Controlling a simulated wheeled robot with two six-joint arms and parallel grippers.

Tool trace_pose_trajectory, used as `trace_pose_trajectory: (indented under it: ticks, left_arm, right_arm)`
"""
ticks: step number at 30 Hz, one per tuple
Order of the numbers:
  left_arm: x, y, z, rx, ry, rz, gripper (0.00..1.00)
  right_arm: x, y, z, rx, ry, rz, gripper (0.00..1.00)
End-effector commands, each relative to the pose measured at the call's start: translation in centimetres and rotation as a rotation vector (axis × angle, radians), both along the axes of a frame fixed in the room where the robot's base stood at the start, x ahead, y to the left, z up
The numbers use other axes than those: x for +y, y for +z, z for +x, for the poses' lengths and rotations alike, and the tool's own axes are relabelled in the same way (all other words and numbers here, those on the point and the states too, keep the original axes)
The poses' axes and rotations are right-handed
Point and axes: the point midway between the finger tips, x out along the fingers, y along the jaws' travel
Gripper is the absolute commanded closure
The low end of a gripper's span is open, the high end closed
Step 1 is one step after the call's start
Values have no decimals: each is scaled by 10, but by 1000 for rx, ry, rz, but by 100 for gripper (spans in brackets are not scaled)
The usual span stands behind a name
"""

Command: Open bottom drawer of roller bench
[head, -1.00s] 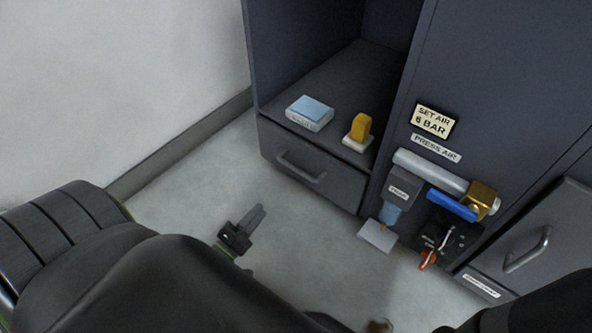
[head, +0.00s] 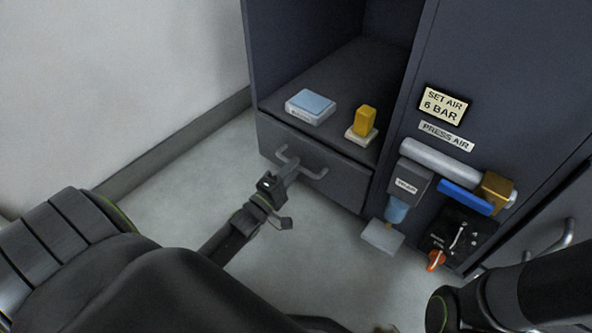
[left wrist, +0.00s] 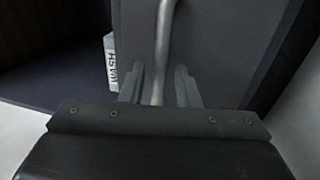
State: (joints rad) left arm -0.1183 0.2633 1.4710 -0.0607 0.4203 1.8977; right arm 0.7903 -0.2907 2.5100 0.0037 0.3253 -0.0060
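The bottom drawer (head: 335,188) is a dark grey front low in the cabinet, under an open compartment, and it looks shut. Its bar handle (head: 314,174) is partly hidden by my left gripper (head: 283,170), which is at the handle's left part. In the left wrist view the handle (left wrist: 163,40) runs between the two fingers of my left gripper (left wrist: 159,88). The fingers are apart, with a gap showing beside the bar, so they are around it but not closed on it. My right arm shows at the lower right of the head view; its gripper is not visible.
A blue-topped box (head: 311,105) and a yellow block on a white base (head: 364,122) sit in the compartment above. To the right are a grey cylinder (head: 438,160), a trap unit (head: 408,184) and another handle (head: 562,238). The floor before the drawer is clear.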

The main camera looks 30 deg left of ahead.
Motion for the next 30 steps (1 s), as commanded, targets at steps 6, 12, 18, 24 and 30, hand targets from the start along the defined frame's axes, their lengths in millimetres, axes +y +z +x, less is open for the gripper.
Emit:
trace_pose_trajectory:
  ticks: [6, 12, 18, 24, 30]
  left_arm:
    - [-1, 3, 16, 0, 0, 1, 71]
    - [-1, 4, 17, 1, 1, 1, 71]
    - [-1, 3, 17, 1, 0, 1, 86]
    - [-1, 3, 17, 1, 0, 1, 100]
    - [-1, 3, 16, 1, 1, 1, 100]
  right_arm:
    - [0, -6, 1, 9, 10, 6, 64]
    - [0, -6, 1, 10, 11, 5, 64]
    - [0, -6, 1, 9, 11, 6, 64]
    - [0, -6, 1, 7, 11, 6, 64]
    - [0, -6, 1, 6, 11, 6, 64]
